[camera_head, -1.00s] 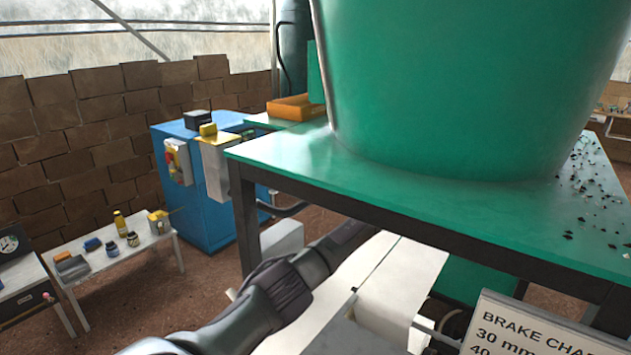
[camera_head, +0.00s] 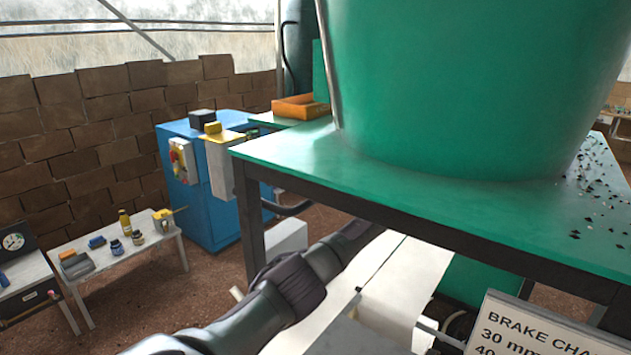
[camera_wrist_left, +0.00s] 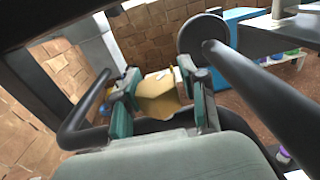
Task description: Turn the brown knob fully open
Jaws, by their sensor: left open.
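I cannot clearly make out a brown knob in either view. In the left wrist view, a yellowish-tan piece (camera_wrist_left: 158,96) shows between the fingers of my left gripper (camera_wrist_left: 160,92); whether it is the knob, and whether the fingers touch it, I cannot tell. The left gripper is open, with a teal finger on each side of that piece. In the head view my left arm reaches in under the green table, and its gripper is hidden there. My right gripper is in neither view.
The green table (camera_head: 290,160) carries a large green tub (camera_head: 460,90) and stands over my arm. A dark bar with a round end (camera_wrist_left: 203,38) is close by the gripper. A blue cabinet (camera_head: 205,205) and a low white bench (camera_head: 155,245) stand to the left. A sign (camera_head: 530,330) is at lower right.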

